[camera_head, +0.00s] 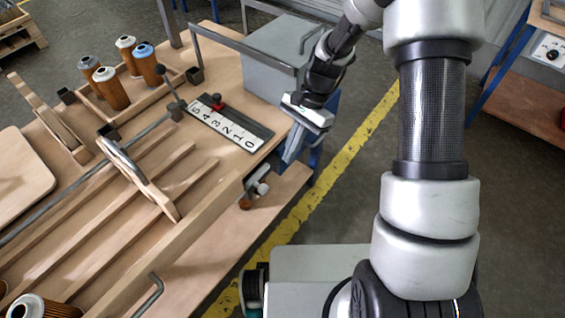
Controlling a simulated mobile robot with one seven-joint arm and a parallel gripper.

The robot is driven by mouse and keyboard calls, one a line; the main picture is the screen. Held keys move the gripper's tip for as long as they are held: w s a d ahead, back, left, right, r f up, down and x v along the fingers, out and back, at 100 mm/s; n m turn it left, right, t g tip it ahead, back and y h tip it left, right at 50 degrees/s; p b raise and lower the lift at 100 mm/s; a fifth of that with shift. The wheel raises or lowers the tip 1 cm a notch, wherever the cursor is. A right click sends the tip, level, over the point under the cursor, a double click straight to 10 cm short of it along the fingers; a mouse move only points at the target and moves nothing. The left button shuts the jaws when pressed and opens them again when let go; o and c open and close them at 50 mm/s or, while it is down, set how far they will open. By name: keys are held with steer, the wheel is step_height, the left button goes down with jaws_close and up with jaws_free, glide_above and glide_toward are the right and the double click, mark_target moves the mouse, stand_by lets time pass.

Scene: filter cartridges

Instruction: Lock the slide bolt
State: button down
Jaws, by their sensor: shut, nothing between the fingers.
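A small metal fitting with a pale knob (262,188) and a brown round end sits on the side edge of the workbench. It looks like the slide bolt, but it is too small to tell whether it is locked. My gripper (290,154) is shut and empty. In the picture it is above and right of the fitting, beside the bench corner and apart from the fitting. The fingers point down and slightly left.
The wooden bench holds a numbered scale (228,124) with a red pointer, a long rod with a black-knobbed lever (173,88), and several filter cartridges (112,90). A grey box (270,55) stands behind the scale. Open floor with a yellow line (345,150) lies right.

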steer(key=shift+p+v, duration=0.3)
steer(key=shift+v, duration=1.75)
steer(key=shift+d+f, duration=0.1)
steer(key=s+d+r+n+t+h, duration=0.1)
steer(key=s+d+r+n+t, duration=0.15)
steer(key=r, duration=0.65)
steer(key=s+d+r+n+t+h, duration=0.1)
steer(key=s+d+r+n+t, duration=0.15)
steer(key=r, duration=0.65)
steer(key=s+d+r+n+t+h, duration=0.1)
steer(key=s+d+r+n+t, duration=0.1)
steer(key=s+d+r, duration=0.3)
steer(key=s+r+n+t+h, duration=0.1)
steer(key=s+r+n+t, duration=0.15)
steer(key=s, duration=0.45)
step_height(320, 180, up, 20)
steer(key=p, duration=1.9)
steer(key=shift+s+d+f, duration=0.2)
steer(key=shift+m+g, duration=0.25)
